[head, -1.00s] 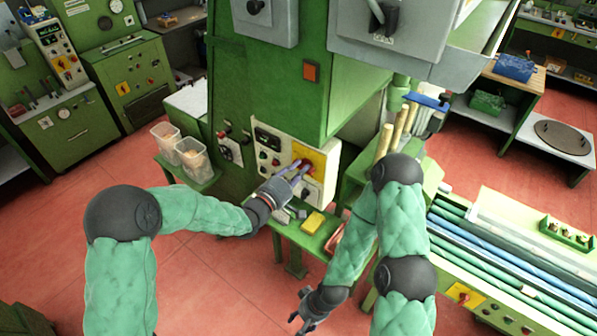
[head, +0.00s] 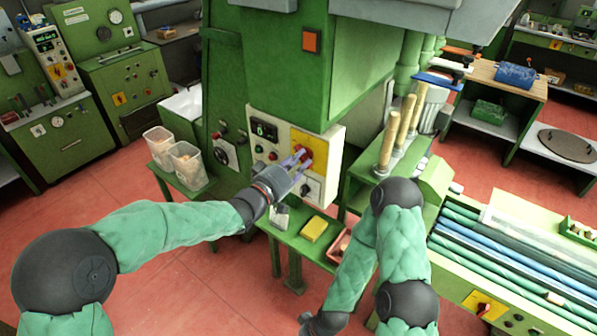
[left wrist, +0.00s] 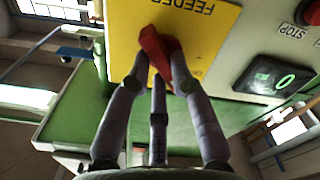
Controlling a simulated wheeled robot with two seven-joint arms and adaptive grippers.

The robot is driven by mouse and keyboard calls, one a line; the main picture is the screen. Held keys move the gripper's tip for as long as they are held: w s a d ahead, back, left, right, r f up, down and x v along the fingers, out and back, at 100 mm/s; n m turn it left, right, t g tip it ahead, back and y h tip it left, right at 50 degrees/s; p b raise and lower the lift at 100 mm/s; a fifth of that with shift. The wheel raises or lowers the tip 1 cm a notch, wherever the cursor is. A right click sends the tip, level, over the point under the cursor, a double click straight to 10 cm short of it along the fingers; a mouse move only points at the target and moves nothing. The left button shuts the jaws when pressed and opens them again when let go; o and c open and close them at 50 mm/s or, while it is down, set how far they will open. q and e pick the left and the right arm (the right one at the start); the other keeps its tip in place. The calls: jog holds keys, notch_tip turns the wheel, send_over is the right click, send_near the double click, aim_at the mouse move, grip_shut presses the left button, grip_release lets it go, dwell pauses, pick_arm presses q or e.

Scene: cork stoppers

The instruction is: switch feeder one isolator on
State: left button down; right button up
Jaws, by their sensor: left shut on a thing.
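The isolator's red handle (left wrist: 154,50) is on a yellow plate (left wrist: 212,32) lettered FEEDER, upside down in the left wrist view. The red handle sits slanted across the plate there, its lower end between my fingers. In the head view the yellow plate (head: 319,148) is on the cream control panel of the green machine, with part of the red handle (head: 305,152) showing. My left gripper (head: 299,160) is shut on the red handle, its fingertips hiding part of it. My right gripper (head: 306,320) is low at the bottom edge; its fingers are mostly out of view.
The panel also bears a display (head: 264,130) and, below the plate, another dark switch (head: 307,189). A green shelf below holds a yellow block (head: 313,229). Two clear bins (head: 186,160) stand left. Wooden rods (head: 389,140) stand to the right.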

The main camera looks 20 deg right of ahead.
pick_arm(q)
jog(key=m+b, duration=0.4)
jog(key=shift+f+b, duration=0.3)
jog(key=shift+f, duration=0.1)
jog(key=shift+r+m+b, duration=0.1)
jog(key=shift+m+b, duration=1.35)
jog(key=shift+m, duration=0.45)
jog(key=c, duration=1.1)
grip_release()
jog(key=shift+r, duration=0.1)
jog(key=shift+s, duration=0.1)
jog(key=v, duration=1.2)
